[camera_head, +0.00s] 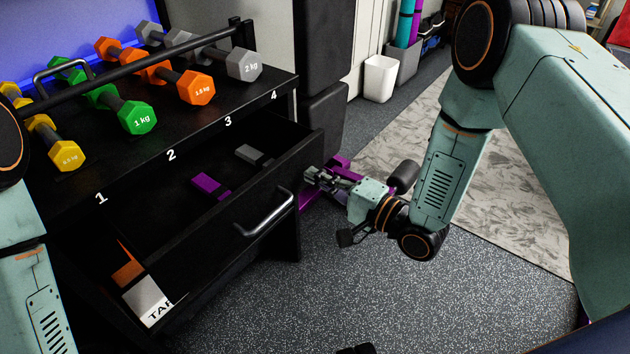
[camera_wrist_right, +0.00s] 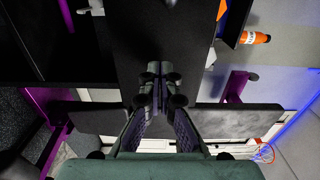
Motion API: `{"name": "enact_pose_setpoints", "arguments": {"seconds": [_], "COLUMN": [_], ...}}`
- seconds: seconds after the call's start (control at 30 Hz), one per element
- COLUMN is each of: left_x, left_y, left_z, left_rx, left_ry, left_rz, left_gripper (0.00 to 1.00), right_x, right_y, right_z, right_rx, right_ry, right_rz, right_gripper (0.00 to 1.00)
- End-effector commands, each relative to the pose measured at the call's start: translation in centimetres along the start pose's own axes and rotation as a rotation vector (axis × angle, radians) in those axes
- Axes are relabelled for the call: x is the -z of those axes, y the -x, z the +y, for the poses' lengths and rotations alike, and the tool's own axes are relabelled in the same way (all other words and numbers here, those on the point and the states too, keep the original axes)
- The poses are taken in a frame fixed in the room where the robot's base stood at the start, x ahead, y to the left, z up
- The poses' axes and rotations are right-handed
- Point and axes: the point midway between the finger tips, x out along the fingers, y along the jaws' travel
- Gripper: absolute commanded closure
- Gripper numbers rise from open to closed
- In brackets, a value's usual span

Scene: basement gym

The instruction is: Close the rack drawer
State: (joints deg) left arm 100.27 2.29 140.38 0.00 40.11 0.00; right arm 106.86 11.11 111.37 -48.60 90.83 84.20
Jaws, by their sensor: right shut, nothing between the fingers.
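The black rack drawer (camera_head: 222,248) stands pulled out from the dumbbell rack (camera_head: 190,130). Its front has a metal bar handle (camera_head: 266,216), and a purple block (camera_head: 210,187) and a grey block (camera_head: 254,155) lie inside. My right gripper (camera_head: 309,177) is shut and empty, at the right end of the drawer front, to the right of the handle. I cannot tell whether it touches the drawer. In the right wrist view its closed fingers (camera_wrist_right: 160,88) point at a dark panel (camera_wrist_right: 165,35).
Yellow, green (camera_head: 138,117), orange and grey dumbbells (camera_head: 244,65) lie on the rack top above numbers. An orange and white box (camera_head: 150,300) sits at lower left. Purple-framed equipment (camera_head: 340,163) stands behind my right gripper.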

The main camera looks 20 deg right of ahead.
Motion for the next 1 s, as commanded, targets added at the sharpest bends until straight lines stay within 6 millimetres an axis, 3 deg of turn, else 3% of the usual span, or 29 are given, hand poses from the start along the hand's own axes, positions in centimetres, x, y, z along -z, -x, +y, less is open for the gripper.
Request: {"name": "enact_pose_setpoints", "arguments": {"seconds": [0.63,1.0], "left_x": [0.0,0.0], "left_y": [-0.4,-0.9], "left_z": [0.0,0.0], "left_rx": [0.0,0.0], "left_ry": [0.0,0.0], "left_rz": [0.0,0.0], "left_gripper": [0.48,0.48], "right_x": [0.1,0.0], "right_y": [-1.4,-6.5], "right_z": [0.0,0.0], "right_rx": [0.0,0.001], "right_ry": [0.0,0.002], "right_rz": [0.0,-0.002], "right_gripper": [1.0,1.0]}}
